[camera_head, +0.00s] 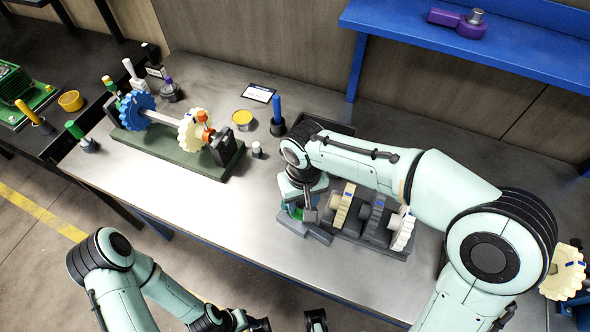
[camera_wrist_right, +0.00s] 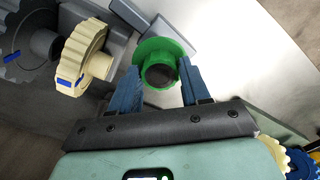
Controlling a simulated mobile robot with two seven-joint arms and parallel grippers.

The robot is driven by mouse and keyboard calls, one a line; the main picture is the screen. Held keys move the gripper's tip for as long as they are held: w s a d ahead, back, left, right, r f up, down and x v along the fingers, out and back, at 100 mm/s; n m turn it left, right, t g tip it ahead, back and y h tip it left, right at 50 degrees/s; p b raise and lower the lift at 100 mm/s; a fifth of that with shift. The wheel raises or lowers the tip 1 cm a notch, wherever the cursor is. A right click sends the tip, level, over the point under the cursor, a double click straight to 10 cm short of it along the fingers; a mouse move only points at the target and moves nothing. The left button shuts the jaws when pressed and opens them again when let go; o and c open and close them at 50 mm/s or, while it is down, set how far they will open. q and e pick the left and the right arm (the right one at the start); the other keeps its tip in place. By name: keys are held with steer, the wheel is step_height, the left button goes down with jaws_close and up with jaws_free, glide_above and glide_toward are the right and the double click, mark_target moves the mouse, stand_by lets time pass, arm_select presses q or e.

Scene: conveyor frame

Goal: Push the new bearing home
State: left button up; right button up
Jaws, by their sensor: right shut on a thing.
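My right gripper (camera_wrist_right: 162,78) is shut on a green flanged ring (camera_wrist_right: 160,62) with a dark round centre, one blue finger on each side. In the head view the ring (camera_head: 295,212) shows partly below the wrist, at the left end of a grey parts rack (camera_head: 350,238). I cannot tell whether it touches the rack. The shaft assembly stands at the left on a dark green base (camera_head: 165,152), with a blue gear (camera_head: 137,107), a cream gear (camera_head: 191,130), an orange part (camera_head: 207,134) and a dark upright (camera_head: 223,150). My left gripper (camera_head: 250,322) is cut off at the bottom edge; its jaws are unclear.
The rack also holds a cream gear (camera_head: 342,205), a grey gear (camera_head: 373,213) and a white gear (camera_head: 402,229). A yellow-topped tin (camera_head: 242,119) and a blue-handled tool (camera_head: 277,113) stand between assembly and rack. The front-middle bench is clear. A blue shelf (camera_head: 400,33) overhangs the back.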

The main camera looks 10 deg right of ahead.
mark_target(302, 209)
steer(key=shift+w+a+r, duration=0.1)
steer(key=shift+w, duration=0.05)
steer(key=shift+s+r, duration=0.1)
steer(key=shift+s, duration=0.2)
step_height(302, 209, down, 4)
steer(key=b, duration=0.2)
steer(key=shift+b, duration=0.3)
steer(key=shift+w+f, duration=0.1)
steer(key=shift+f, duration=0.2)
steer(key=shift+f, duration=0.2)
stand_by(0.6)
